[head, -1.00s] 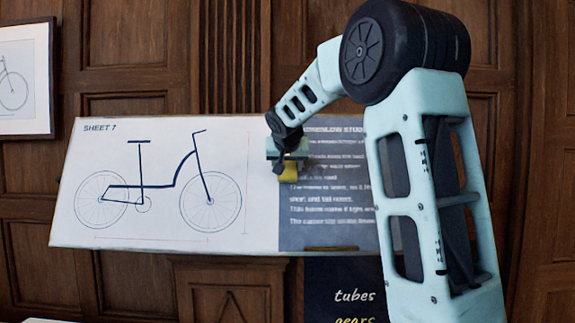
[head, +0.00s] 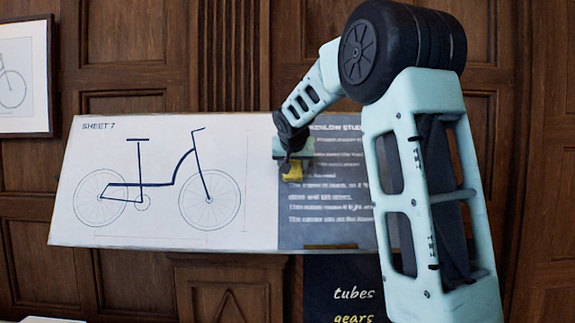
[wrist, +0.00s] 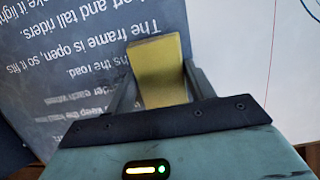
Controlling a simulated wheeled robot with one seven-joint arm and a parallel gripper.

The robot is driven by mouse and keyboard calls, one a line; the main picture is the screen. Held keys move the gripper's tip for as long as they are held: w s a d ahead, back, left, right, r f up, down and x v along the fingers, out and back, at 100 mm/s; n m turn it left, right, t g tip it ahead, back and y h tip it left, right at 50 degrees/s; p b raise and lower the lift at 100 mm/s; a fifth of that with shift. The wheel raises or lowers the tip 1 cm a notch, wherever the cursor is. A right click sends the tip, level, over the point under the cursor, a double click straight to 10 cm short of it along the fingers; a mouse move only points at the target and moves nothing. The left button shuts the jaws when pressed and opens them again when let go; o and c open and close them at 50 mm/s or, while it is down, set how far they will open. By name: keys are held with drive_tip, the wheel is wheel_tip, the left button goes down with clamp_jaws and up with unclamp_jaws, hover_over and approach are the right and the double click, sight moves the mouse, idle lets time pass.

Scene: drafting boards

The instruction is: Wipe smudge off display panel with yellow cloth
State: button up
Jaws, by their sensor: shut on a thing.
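The display panel (head: 265,215) is a wide tilted board with a bicycle drawing on its white left part and white text on its grey right part (head: 330,232). My gripper (head: 291,160) is at the left side of the grey part, shut on the yellow cloth (head: 293,173). In the wrist view the cloth (wrist: 160,72) is a folded yellow block between the fingers, over the grey text area (wrist: 60,50). I cannot tell whether it touches the surface. I cannot make out a smudge; my arm hides the panel's right side in the head view.
A small brown ledge (head: 330,246) sits at the panel's lower edge. A dark sign with chalk-like words (head: 345,275) stands below it. A framed drawing (head: 25,80) hangs at left on the wood-panelled wall (head: 130,45). The panel's left part is unobstructed.

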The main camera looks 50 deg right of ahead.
sight(310, 169)
drive_tip(key=shift+s+d+p, duration=0.55)
drive_tip(key=shift+s+d, duration=1.15)
drive_tip(key=shift+s, duration=0.2)
